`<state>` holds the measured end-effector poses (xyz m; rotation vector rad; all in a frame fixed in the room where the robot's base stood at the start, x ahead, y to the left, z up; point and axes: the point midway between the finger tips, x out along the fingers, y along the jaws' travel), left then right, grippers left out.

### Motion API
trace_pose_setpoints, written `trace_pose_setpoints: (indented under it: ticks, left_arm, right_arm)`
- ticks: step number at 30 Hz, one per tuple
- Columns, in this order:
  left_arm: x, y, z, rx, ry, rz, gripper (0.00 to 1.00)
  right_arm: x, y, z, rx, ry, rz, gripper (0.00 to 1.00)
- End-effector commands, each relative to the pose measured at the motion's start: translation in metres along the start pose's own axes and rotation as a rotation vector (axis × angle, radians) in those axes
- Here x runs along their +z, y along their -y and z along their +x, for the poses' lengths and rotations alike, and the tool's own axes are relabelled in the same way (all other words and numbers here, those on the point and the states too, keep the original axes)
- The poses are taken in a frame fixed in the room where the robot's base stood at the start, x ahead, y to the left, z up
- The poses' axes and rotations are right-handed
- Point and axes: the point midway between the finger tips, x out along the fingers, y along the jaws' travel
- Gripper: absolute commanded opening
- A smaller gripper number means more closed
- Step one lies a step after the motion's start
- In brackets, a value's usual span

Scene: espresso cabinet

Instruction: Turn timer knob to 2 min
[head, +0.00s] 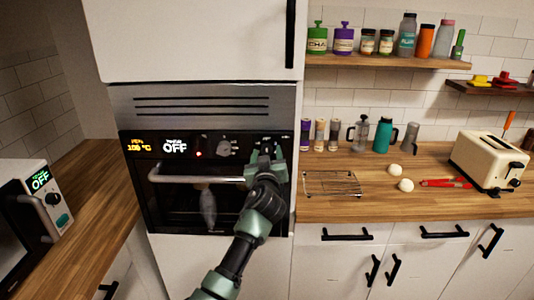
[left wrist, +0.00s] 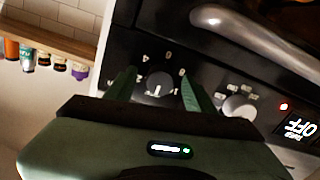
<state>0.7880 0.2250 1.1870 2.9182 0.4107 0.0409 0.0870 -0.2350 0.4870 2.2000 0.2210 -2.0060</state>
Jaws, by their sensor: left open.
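The built-in oven's black control panel (head: 183,147) shows an orange reading of 100 °C and a white OFF. My left gripper (head: 265,153) is at the panel's right end, in front of the rightmost knob, which it mostly hides in the head view. In the left wrist view, that dark round knob (left wrist: 159,82) sits between the two open green fingers, with printed marks around it. Whether the fingers touch it, I cannot tell. A second, lighter knob (head: 224,148) is to the left, and it also shows in the wrist view (left wrist: 239,107). My right gripper is not in view.
The oven handle (head: 197,179) runs just below the panel. A microwave (head: 35,205), also reading OFF, stands on the left counter. The right counter holds a wire rack (head: 332,184), bottles and a toaster (head: 489,160).

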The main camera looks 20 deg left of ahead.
Motion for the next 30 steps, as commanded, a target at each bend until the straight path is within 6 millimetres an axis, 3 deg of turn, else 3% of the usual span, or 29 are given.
trace_pose_setpoints:
  ticks: [6, 12, 22, 30]
  left_arm:
    - [0.0003, 0.0001, 0.0002, 0.0, 0.0, 0.0, 0.54]
    - [0.0004, 0.0002, 0.0001, 0.0, 0.0, 0.0, 0.0]
    - [0.001, 0.0003, -0.0001, 0.0, 0.001, 0.035, 0.0]
    - [0.0016, 0.0008, 0.0, -0.001, 0.001, 0.191, 0.0]
  right_arm:
    - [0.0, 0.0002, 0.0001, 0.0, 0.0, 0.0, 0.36]
    - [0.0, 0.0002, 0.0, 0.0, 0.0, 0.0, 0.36]
    - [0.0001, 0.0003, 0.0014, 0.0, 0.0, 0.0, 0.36]
    - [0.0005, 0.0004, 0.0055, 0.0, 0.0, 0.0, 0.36]
